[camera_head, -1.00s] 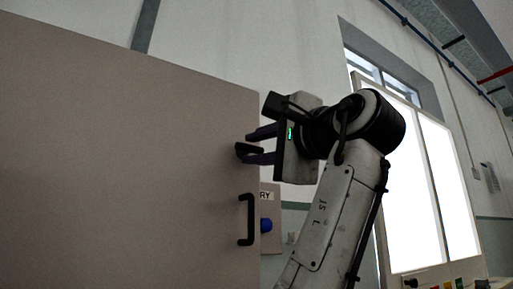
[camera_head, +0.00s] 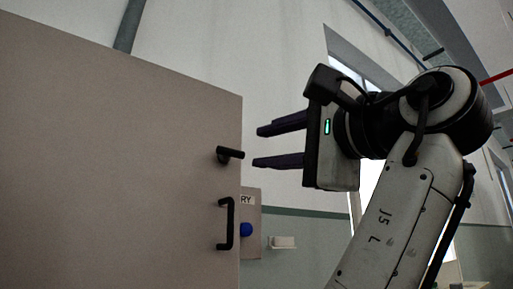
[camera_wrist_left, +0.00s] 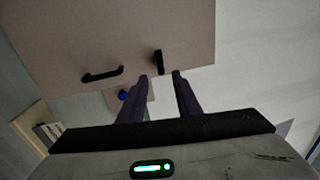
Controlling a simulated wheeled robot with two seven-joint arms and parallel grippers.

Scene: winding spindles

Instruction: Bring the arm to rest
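My left gripper (camera_head: 256,147) is open in the head view, with two dark purple fingers pointing left toward a grey-brown door panel (camera_head: 110,160). Nothing shows between the fingers. A gap separates the fingertips from a short black lever handle (camera_head: 230,154) on the panel. In the left wrist view the open fingertips (camera_wrist_left: 160,75) appear just below the lever handle (camera_wrist_left: 158,62), in front of the panel (camera_wrist_left: 120,35). My right gripper is in neither view.
A black pull handle (camera_head: 229,223) sits below the lever. Behind the panel's edge show a box with a blue knob (camera_head: 246,230) and a small white wall fixture (camera_head: 283,242). A bright window stands behind my left arm.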

